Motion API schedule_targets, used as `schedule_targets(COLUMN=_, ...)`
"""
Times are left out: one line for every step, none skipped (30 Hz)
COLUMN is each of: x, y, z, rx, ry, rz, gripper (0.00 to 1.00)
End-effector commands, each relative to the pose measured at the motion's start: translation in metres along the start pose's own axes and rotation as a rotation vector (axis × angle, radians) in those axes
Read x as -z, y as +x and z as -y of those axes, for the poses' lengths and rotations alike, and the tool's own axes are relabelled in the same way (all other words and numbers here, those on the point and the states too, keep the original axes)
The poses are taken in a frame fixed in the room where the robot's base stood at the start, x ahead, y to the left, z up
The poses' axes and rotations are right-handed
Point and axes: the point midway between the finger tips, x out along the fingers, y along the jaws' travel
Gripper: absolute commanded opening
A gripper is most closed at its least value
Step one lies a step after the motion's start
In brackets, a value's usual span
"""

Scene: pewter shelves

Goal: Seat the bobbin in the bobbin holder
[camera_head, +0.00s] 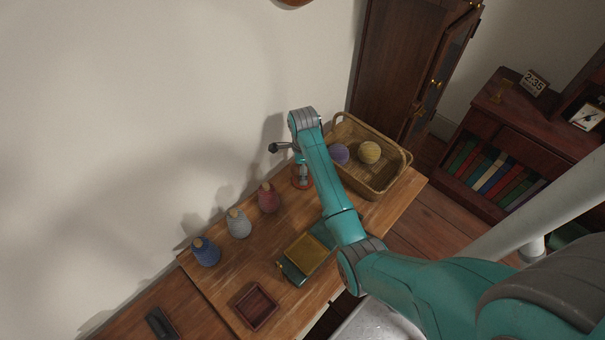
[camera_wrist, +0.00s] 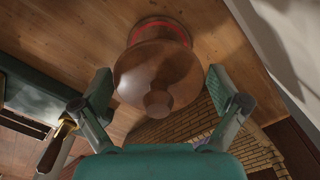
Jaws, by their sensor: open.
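A turned wooden piece with a round knob and a red band, which looks like the bobbin (camera_wrist: 158,70), stands on the wooden table in the wrist view. In the head view it shows as a brown shape (camera_head: 300,184) below my gripper, partly covered by it. My gripper (camera_wrist: 160,84) is open, with one finger on each side of the wooden piece and visible space between. In the head view my gripper (camera_head: 303,172) points down near the wall side. I cannot tell for sure which thing is the bobbin holder; a small dark square tray (camera_head: 273,317) lies at the near end.
Blue (camera_head: 206,252), grey (camera_head: 238,224) and red (camera_head: 268,198) thread cones stand along the wall. A wicker basket (camera_head: 398,177) with yarn balls is close beyond my gripper. A green box with a yellow top (camera_head: 307,254) lies mid-table. The bookcase (camera_head: 486,132) stands right.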

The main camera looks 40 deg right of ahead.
Motion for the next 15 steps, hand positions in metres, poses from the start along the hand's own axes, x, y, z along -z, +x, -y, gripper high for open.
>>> schedule_targets(x=-0.002, y=0.008, z=-0.002, rx=-0.002, ry=-0.001, rz=-0.001, gripper=0.97)
schedule_targets(x=-0.002, y=0.012, z=-0.002, rx=-0.003, ry=-0.001, rz=-0.001, gripper=0.97)
schedule_targets(x=-0.002, y=0.017, z=-0.002, rx=-0.002, ry=0.0, rz=-0.001, gripper=0.97)
schedule_targets(x=-0.002, y=0.021, z=-0.002, rx=-0.001, ry=0.0, rz=0.0, gripper=0.97)
schedule_targets(x=-0.002, y=0.024, z=-0.002, rx=-0.001, ry=0.0, rz=-0.001, gripper=0.97)
schedule_targets(x=-0.002, y=0.027, z=-0.001, rx=-0.001, ry=0.0, rz=0.0, gripper=0.97)
schedule_targets(x=-0.002, y=0.029, z=-0.001, rx=0.0, ry=0.0, rz=0.0, gripper=0.97)
schedule_targets(x=-0.002, y=0.03, z=-0.001, rx=0.001, ry=0.0, rz=0.0, gripper=0.97)
schedule_targets(x=-0.002, y=0.031, z=-0.001, rx=0.001, ry=0.0, rz=0.0, gripper=0.97)
schedule_targets(x=-0.002, y=0.032, z=-0.001, rx=0.001, ry=0.0, rz=0.0, gripper=0.97)
schedule_targets(x=-0.002, y=0.032, z=-0.001, rx=0.001, ry=0.0, rz=0.0, gripper=0.97)
schedule_targets(x=-0.002, y=0.032, z=-0.001, rx=0.001, ry=0.0, rz=0.0, gripper=0.97)
schedule_targets(x=-0.002, y=0.032, z=-0.001, rx=0.001, ry=0.0, rz=0.0, gripper=0.97)
schedule_targets(x=-0.002, y=0.032, z=-0.001, rx=0.001, ry=0.0, rz=0.0, gripper=0.97)
schedule_targets(x=-0.002, y=0.032, z=-0.001, rx=0.001, ry=0.0, rz=0.0, gripper=0.97)
